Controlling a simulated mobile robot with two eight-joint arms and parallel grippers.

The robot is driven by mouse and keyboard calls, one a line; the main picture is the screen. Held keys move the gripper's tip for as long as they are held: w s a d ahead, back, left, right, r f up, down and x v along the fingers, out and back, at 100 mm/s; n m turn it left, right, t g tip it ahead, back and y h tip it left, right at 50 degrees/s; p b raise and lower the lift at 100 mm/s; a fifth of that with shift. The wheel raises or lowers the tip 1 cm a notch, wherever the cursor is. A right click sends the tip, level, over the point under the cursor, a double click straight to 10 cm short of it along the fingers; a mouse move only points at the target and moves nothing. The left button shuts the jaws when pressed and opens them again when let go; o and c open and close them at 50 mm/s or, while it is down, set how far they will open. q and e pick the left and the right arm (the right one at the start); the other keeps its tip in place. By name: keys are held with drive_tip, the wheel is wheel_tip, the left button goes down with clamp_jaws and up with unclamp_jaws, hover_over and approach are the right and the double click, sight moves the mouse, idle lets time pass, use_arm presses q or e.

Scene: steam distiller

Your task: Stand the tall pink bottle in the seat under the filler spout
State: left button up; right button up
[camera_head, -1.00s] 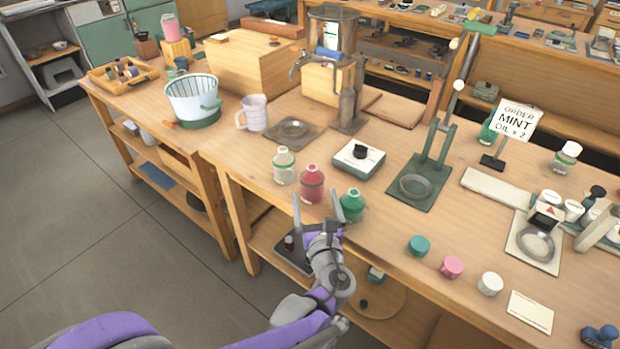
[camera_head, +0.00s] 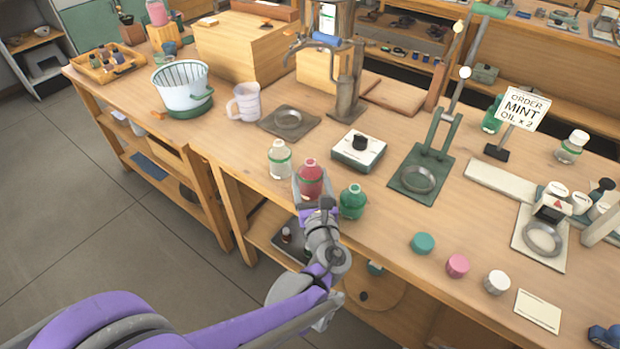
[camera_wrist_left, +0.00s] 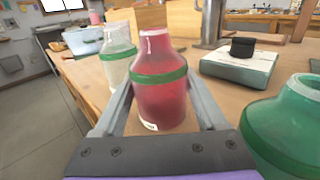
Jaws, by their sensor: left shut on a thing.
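The pink bottle (camera_head: 310,172), deep pink with a green band, stands upright near the table's front edge. My left gripper (camera_head: 312,192) is shut on it, with one finger on each side. The filler spout (camera_head: 291,50) juts left from the grey metal machine (camera_head: 345,85) further back. Under it, a flat dark plate holds a round ring seat (camera_head: 288,119), which looks empty. My right gripper is not in view.
A clear bottle (camera_head: 279,160) stands close left of the pink one, a green bottle (camera_head: 352,202) close right. A white scale (camera_head: 358,152) with a black knob lies behind. A jug (camera_head: 245,102) stands left of the seat. A green lever stand (camera_head: 419,178) is to the right.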

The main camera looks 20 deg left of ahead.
use_arm(q)
drive_tip(key=c, duration=0.8)
